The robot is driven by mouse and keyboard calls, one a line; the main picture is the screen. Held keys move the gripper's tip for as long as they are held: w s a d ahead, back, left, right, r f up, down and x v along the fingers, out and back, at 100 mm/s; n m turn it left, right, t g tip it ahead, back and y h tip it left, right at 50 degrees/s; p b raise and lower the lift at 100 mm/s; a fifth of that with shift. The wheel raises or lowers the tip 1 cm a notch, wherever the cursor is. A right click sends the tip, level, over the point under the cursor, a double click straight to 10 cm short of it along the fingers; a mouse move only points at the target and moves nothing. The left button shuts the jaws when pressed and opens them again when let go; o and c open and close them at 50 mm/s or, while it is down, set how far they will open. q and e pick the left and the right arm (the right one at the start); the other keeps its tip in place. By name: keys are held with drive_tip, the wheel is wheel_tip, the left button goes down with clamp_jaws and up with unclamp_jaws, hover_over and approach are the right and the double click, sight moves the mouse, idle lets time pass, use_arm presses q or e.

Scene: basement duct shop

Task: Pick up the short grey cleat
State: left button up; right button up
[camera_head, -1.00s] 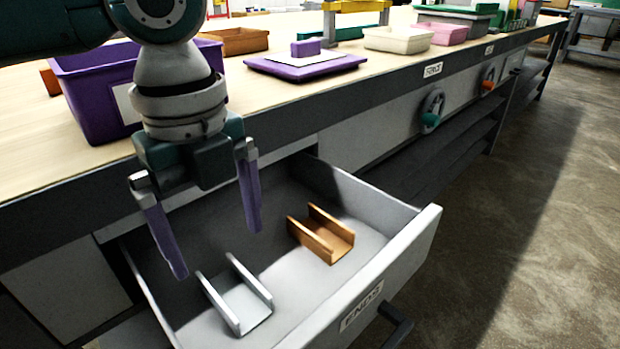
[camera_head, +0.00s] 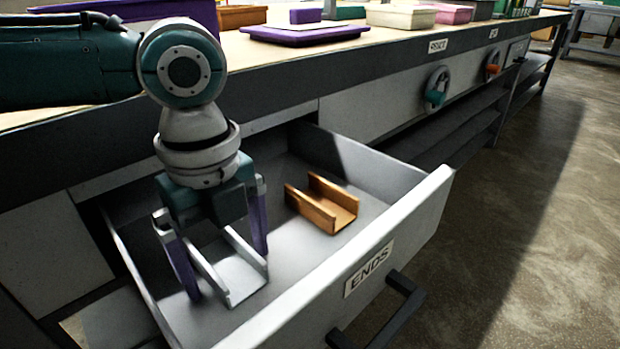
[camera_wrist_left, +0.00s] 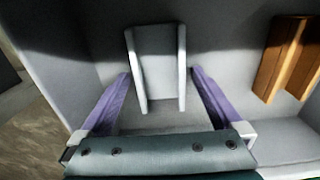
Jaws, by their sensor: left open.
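The short grey cleat (camera_head: 238,272) is a small U-shaped channel lying in the open drawer (camera_head: 300,290), toward its left side. My left gripper (camera_head: 228,274) is down inside the drawer, open, with one purple finger on either side of the cleat. In the left wrist view the cleat (camera_wrist_left: 158,70) lies ahead between the two fingers (camera_wrist_left: 163,92), with a gap at each side. Its near end sits between the fingertips. My right gripper is not in view.
A copper-coloured channel (camera_head: 322,204) lies to the right in the same drawer. The drawer's front wall carries an ENDS label (camera_head: 369,268) and a dark handle (camera_head: 400,300). The bench above holds a purple tray lid (camera_head: 306,34) and several bins.

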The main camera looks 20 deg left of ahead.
use_arm(q)
drive_tip(key=shift+r, duration=0.1)
drive_tip(key=c, duration=1.4)
